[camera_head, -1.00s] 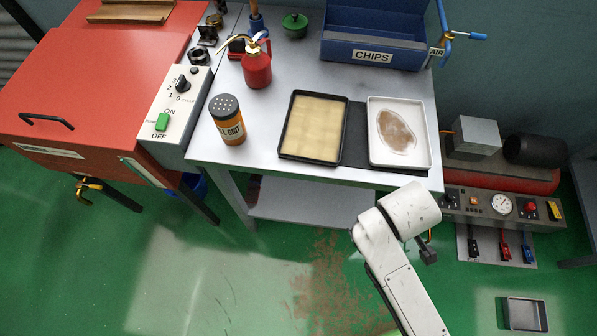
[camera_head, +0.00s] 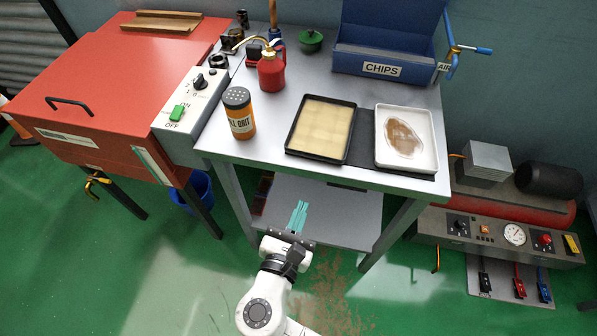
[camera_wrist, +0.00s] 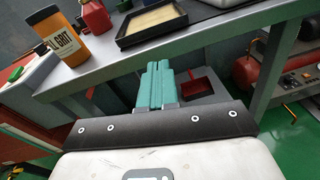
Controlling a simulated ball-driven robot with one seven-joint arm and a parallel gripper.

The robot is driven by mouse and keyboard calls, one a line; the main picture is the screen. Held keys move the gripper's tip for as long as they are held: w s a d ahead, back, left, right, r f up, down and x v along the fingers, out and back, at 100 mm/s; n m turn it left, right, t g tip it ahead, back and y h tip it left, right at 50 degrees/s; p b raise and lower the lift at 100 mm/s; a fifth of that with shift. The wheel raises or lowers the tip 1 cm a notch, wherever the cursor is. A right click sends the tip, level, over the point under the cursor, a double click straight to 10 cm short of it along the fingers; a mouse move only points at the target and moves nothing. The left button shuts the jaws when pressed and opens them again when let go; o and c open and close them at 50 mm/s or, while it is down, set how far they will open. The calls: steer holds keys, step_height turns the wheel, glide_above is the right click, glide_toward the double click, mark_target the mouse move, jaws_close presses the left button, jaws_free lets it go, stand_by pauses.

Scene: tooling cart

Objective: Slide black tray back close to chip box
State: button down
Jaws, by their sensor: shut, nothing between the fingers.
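The black tray (camera_head: 291,144) lies on the grey cart top near its front edge, with a tan sheet filling its inside. It also shows at the top of the wrist view (camera_wrist: 126,41). The blue chip box (camera_head: 350,62), labelled CHIPS, stands at the back right of the top, with bare metal between it and the tray. My gripper (camera_head: 300,216) has teal fingers closed together with nothing between them. It is in front of the cart, below the tray in the picture and apart from it. The fingers also show in the wrist view (camera_wrist: 156,84).
A white tray (camera_head: 432,150) with brown residue sits right of the black tray on a dark mat (camera_head: 364,150). An orange grit shaker (camera_head: 239,114) stands to the left, with a red oil can (camera_head: 271,74) behind it. The cart's front edge (camera_head: 300,170) is close to my fingers.

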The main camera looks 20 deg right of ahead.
steer(key=a+n+t, duration=0.2)
steer(key=a+n, duration=0.1)
steer(key=p, duration=0.2)
glide_toward(302, 152)
steer(key=shift+y, duration=0.3)
steer(key=x, duration=0.5)
steer(key=shift+w+d+r, duration=0.2)
steer(key=shift+w+d, duration=0.05)
steer(key=shift+d, duration=0.1)
steer(key=shift+w+d, duration=0.3)
steer(key=shift+w, duration=0.1)
steer(key=shift+b+x, duration=0.65)
steer(key=shift+x, duration=1.1)
steer(key=shift+f, duration=0.1)
steer(key=shift+s+a, duration=0.1)
steer(key=shift+s, duration=0.05)
